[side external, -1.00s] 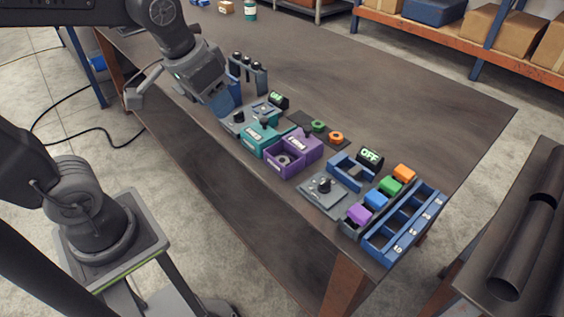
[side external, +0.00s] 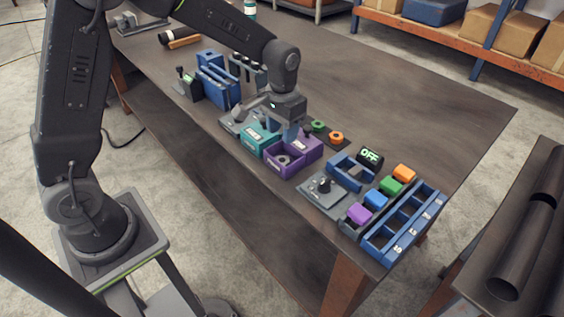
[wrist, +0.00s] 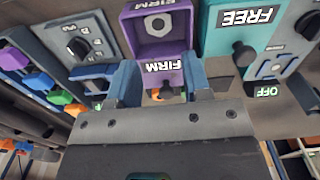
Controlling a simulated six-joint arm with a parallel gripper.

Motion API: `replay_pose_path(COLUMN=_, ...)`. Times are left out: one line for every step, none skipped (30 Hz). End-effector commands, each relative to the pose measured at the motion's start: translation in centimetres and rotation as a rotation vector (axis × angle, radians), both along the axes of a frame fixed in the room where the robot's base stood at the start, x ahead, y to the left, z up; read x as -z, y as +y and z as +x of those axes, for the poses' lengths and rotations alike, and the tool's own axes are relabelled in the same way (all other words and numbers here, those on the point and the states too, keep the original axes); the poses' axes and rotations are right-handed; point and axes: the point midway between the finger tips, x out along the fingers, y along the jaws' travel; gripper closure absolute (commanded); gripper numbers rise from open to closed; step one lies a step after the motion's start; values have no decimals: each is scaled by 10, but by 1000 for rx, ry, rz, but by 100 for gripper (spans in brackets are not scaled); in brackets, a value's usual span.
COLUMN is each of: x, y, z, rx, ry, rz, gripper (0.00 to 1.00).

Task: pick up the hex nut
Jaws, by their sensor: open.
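The grey hex nut (side external: 284,160) lies in the open front bay of the purple box (side external: 270,168). In the wrist view the nut (wrist: 158,23) shows as a hexagonal ring inside the purple box (wrist: 183,42) marked FIRM. My gripper (side external: 291,136) is above the bench at the back part of the purple box, behind the nut. In the wrist view my gripper (wrist: 161,82) has its two blue fingers apart, with nothing held between them. The nut is beyond the fingertips, not between them.
A teal box (side external: 257,137) marked FREE stands left of the purple box. A grey dial plate (side external: 323,192) and a blue open holder (side external: 348,173) are on its right. Green (side external: 318,126) and orange (side external: 337,137) rings lie behind. The bench's far side is clear.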

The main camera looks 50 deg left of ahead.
Motion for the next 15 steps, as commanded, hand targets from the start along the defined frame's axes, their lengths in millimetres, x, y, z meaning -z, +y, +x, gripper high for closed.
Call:
replay_pose_path(x=11, y=0, z=-1, rx=0, ry=5, rz=0, gripper=55)
replay_pose_path(x=16, y=0, z=-1, rx=0, ry=5, rz=0, gripper=55)
replay_pose_path(x=22, y=0, z=-1, rx=0, ry=3, rz=0, gripper=55)
replay_pose_path(x=25, y=0, z=-1, rx=0, ry=3, rz=0, gripper=55)
replay_pose_path(x=29, y=0, z=-1, rx=0, ry=3, rz=0, gripper=55)
replay_pose_path(x=33, y=0, z=-1, rx=0, ry=2, rz=0, gripper=55)
replay_pose_path(x=35, y=0, z=-1, rx=0, ry=2, rz=0, gripper=55)
replay_pose_path(x=36, y=0, z=-1, rx=0, ry=2, rz=0, gripper=55)
replay_pose_path(x=38, y=0, z=-1, rx=0, ry=1, rz=0, gripper=55)
replay_pose_path(x=39, y=0, z=-1, rx=0, ry=1, rz=0, gripper=55)
replay_pose_path(x=41, y=0, z=0, rx=0, ry=1, rz=0, gripper=55)
replay_pose_path(x=45, y=-1, z=0, rx=1, ry=2, rz=0, gripper=55)
replay_pose_path(x=50, y=-1, z=0, rx=1, ry=4, rz=0, gripper=55)
replay_pose_path(x=54, y=-1, z=0, rx=1, ry=4, rz=0, gripper=55)
replay_pose_path(x=60, y=-1, z=0, rx=1, ry=4, rz=0, gripper=55)
